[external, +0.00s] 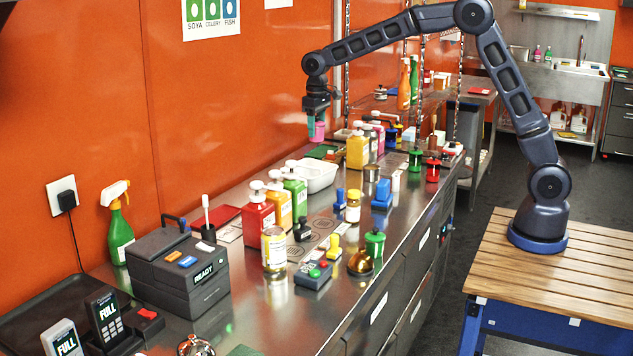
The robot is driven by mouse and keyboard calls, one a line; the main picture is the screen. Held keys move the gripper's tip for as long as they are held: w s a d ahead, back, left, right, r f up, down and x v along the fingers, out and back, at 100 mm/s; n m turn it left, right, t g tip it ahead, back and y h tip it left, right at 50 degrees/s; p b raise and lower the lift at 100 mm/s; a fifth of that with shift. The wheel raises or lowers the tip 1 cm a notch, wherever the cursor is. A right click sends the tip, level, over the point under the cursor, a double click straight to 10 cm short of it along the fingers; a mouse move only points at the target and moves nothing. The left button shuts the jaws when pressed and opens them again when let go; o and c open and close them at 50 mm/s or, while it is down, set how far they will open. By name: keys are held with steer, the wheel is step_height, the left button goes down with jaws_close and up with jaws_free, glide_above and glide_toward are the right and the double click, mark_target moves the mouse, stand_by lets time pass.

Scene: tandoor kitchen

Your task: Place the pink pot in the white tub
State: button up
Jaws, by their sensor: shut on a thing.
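The pink pot (317,132) hangs in the air above the far left part of the steel counter. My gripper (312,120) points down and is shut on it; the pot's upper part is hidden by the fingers. The white tub (316,178) stands on the counter below and nearer the camera, behind the red, yellow and green pump bottles. The pot is apart from the tub and above it in the picture. The tub's inside looks empty as far as it shows.
Green (295,185), yellow (279,205) and red (258,212) pump bottles stand just in front of the tub. A large yellow bottle (357,150) stands right of it. The orange wall (220,110) runs close behind.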

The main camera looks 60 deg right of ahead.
steer(key=w+d+f, duration=0.2)
steer(key=w+d, duration=0.7)
steer(key=d, duration=0.2)
step_height(320, 180, down, 19)
steer(key=shift+s+d+f, duration=0.1)
steer(key=shift+d, duration=0.05)
steer(key=shift+f, duration=0.1)
steer(key=o, duration=1.1)
